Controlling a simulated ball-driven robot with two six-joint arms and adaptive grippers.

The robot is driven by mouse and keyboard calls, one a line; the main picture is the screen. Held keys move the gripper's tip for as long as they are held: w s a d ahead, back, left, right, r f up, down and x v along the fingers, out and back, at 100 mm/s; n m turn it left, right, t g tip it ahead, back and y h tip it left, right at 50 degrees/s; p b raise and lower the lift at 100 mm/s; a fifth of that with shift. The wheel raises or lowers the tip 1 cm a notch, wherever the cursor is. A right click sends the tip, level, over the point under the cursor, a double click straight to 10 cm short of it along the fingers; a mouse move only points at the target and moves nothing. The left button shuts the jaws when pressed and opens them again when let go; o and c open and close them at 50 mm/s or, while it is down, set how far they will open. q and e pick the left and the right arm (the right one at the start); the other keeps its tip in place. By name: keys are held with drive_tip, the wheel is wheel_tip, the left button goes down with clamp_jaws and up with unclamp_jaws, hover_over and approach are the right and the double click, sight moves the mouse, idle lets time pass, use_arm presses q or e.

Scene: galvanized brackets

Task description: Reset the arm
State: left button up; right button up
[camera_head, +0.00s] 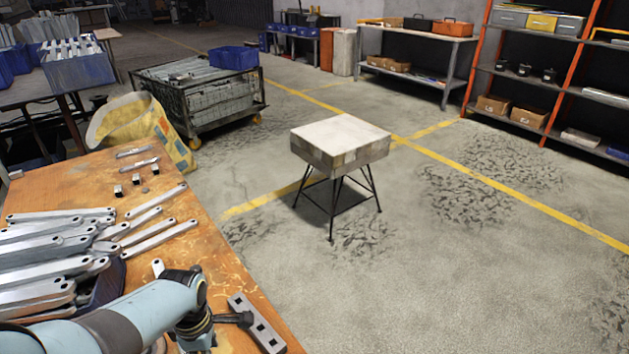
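My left arm comes in from the lower left over the orange workbench (215,262). Its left gripper (240,318) is a small dark shape beside a galvanized bracket (262,332) with square holes, near the bench's front right edge. I cannot tell whether the fingers touch or hold this bracket. Many galvanized brackets (50,245) are heaped at the left, in and around a blue bin (106,284) partly hidden by the pile and my arm. Several loose brackets (158,236) lie on the bench beside the heap. My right gripper is not in view.
Small metal pieces (118,190) lie farther back on the bench. A torn yellow-white sack (145,130) stands beyond it. A square stool (340,145) stands on open floor to the right. A wire cart (205,95) and shelves (545,75) are farther off.

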use_arm(q)
drive_tip(key=shift+g, duration=0.5)
drive_tip(key=s+f, duration=0.1)
drive_tip(key=s, duration=0.1)
drive_tip(key=s+f, duration=0.1)
drive_tip(key=s+a+f, duration=0.1)
drive_tip(key=s, duration=0.1)
drive_tip(key=shift+s+f, duration=0.15)
drive_tip(key=shift+s, duration=0.2)
drive_tip(key=s+a+f+m, duration=0.2)
drive_tip(key=s+m, duration=0.4)
drive_tip(key=s, duration=0.5)
drive_tip(key=s+a+f+m+t, duration=0.1)
drive_tip(key=s+a+f+m, duration=0.2)
drive_tip(key=s, duration=0.9)
drive_tip(key=s+a+f+m+t, duration=0.1)
drive_tip(key=s+a+f+m, duration=0.2)
drive_tip(key=s+m, duration=0.7)
wheel_tip(320, 180, down, 2)
drive_tip(key=shift+s+a+f+y, duration=0.25)
drive_tip(key=shift+s+y, duration=0.15)
drive_tip(key=shift+s, duration=0.7)
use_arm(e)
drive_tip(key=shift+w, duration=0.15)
